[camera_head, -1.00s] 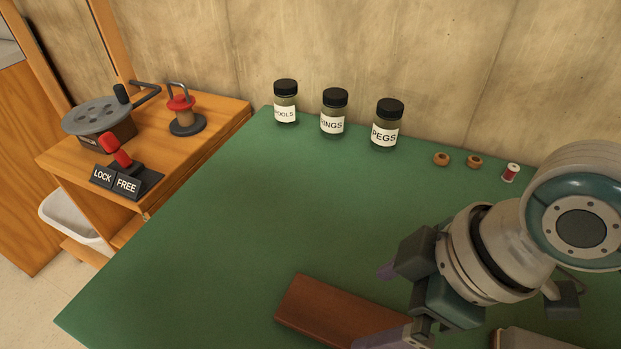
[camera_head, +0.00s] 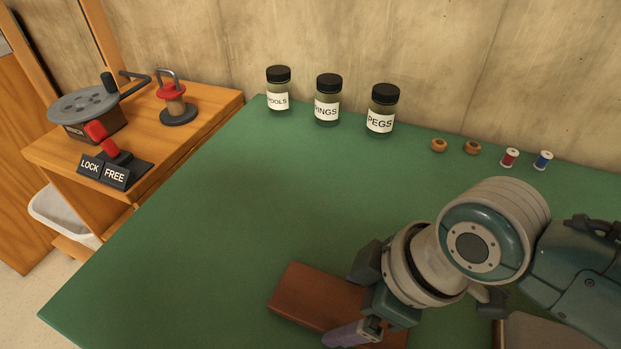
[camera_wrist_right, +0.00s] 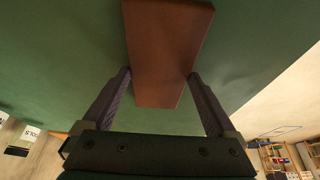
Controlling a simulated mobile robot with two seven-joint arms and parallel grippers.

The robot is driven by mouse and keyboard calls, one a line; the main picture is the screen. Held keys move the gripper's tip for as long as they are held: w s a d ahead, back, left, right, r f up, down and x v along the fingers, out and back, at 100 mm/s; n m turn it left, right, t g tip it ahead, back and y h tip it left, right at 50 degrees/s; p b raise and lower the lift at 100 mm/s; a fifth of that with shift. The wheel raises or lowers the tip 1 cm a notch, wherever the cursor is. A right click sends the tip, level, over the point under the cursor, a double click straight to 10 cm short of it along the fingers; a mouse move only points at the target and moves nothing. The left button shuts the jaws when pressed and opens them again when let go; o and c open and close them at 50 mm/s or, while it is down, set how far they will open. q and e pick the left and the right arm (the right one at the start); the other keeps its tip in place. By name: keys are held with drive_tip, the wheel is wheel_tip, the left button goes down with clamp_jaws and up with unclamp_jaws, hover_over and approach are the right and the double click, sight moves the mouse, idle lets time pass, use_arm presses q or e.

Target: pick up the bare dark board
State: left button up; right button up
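A plain reddish-brown board (camera_head: 300,295) lies flat on the green tabletop near the bottom of the head view, with nothing on its visible part. My right gripper (camera_head: 337,307) is over its right part and hides some of it. In the right wrist view, the open fingers (camera_wrist_right: 159,76) stand on either side of the near end of the board (camera_wrist_right: 166,40). I see a gap at the left finger; the right finger is close to the board's edge, and I cannot tell if it touches. My left gripper is not in view.
Labelled jars (camera_head: 327,100), two wooden rings (camera_head: 439,146), a red spool (camera_head: 509,158) and a blue spool (camera_head: 543,160) stand along the back. A wooden bench (camera_head: 215,105) with a winch and lever is at left. The green table (camera_head: 200,230) is clear left of the board.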

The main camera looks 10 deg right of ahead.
drive_tip(key=c, duration=0.8)
